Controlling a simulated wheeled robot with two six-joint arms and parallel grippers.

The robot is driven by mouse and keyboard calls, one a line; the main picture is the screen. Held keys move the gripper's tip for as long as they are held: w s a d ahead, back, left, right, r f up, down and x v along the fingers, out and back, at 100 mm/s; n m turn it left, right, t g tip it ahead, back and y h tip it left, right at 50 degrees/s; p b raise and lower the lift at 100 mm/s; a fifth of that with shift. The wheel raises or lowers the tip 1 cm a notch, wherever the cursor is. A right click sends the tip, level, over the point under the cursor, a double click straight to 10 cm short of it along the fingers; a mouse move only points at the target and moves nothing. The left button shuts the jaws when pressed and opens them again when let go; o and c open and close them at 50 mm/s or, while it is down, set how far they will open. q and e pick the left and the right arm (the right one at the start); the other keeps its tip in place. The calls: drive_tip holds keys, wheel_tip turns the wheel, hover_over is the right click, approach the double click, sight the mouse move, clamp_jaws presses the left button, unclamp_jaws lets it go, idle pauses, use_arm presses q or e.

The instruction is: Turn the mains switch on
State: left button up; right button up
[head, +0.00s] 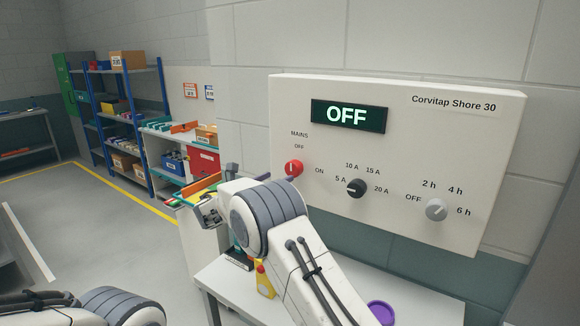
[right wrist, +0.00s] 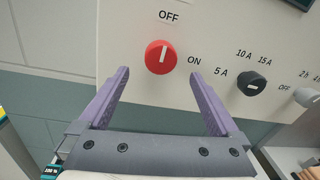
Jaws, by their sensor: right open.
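The mains switch (head: 293,168) is a round red knob at the left of a white wall panel (head: 400,110). Its white mark points up at the OFF label, and ON is printed to its right. The panel's display (head: 348,116) reads OFF. In the right wrist view the red knob (right wrist: 160,57) lies beyond the two purple fingertips, between their lines and apart from them. My right gripper (right wrist: 158,76) is open and empty. In the head view it is partly hidden by my right wrist. My left arm shows at the bottom left, its gripper out of view.
A black knob (head: 356,188) and a grey knob (head: 436,209) sit to the right on the panel. Below stands a white table (head: 232,285) with a yellow bottle (head: 264,281) and a purple ring-shaped thing (head: 381,312). Shelves (head: 125,125) stand far left, with open floor before them.

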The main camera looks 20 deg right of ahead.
sight(291, 171)
drive_tip(key=p+x, duration=0.2)
drive_tip(key=x, duration=0.4)
drive_tip(key=shift+d+r+p, duration=0.1)
drive_tip(key=shift+r+p, duration=0.05)
drive_tip(key=shift+p, duration=0.25)
drive_tip(key=shift+x, duration=0.75)
